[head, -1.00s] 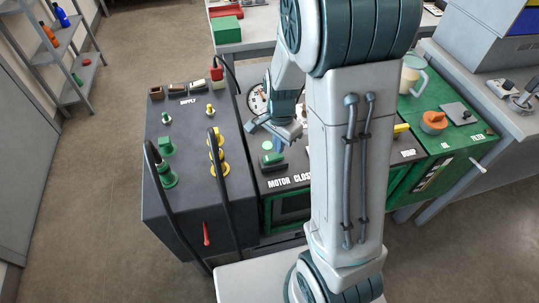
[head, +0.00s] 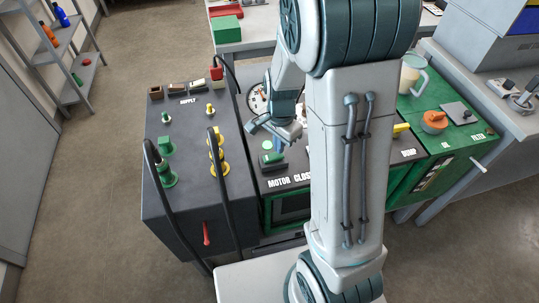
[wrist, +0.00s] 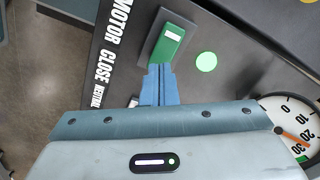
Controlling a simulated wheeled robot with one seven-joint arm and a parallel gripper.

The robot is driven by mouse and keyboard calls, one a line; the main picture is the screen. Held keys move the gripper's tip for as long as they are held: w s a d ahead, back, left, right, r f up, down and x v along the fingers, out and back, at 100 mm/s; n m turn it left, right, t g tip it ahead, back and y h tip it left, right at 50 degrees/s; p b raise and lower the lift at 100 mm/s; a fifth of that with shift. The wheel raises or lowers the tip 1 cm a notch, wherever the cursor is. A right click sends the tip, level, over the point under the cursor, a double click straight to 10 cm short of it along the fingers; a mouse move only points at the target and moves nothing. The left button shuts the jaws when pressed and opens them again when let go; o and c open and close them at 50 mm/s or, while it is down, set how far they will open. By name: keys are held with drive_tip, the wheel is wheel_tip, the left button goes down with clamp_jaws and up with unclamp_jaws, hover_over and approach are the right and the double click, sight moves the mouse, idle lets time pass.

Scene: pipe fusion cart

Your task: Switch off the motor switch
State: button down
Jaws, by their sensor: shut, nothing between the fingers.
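The motor switch (wrist: 168,45) is a green rocker with a white mark, on a grey base beside the word MOTOR. It also shows in the head view (head: 272,160) on the dark panel left of my arm. My gripper (wrist: 160,68) has its blue fingers together and empty, with the tips at the near end of the rocker. I cannot tell whether they touch it. In the head view my gripper (head: 278,150) is just above the switch. A round green lamp (wrist: 206,61) beside the switch looks bright. Which way the rocker is tilted is unclear.
A dial gauge (wrist: 290,125) lies right of my gripper in the wrist view. In the head view, the supply box (head: 190,125) with black cables and yellow and green plugs stands to the left. An orange knob (head: 434,121) sits on the green panel to the right.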

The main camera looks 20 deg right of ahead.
drive_tip(key=shift+f+b, duration=0.7)
drive_tip(key=shift+f, duration=0.25)
drive_tip(key=shift+r, duration=0.1)
drive_tip(key=shift+r+p, duration=3)
drive_tip(key=shift+r, duration=0.45)
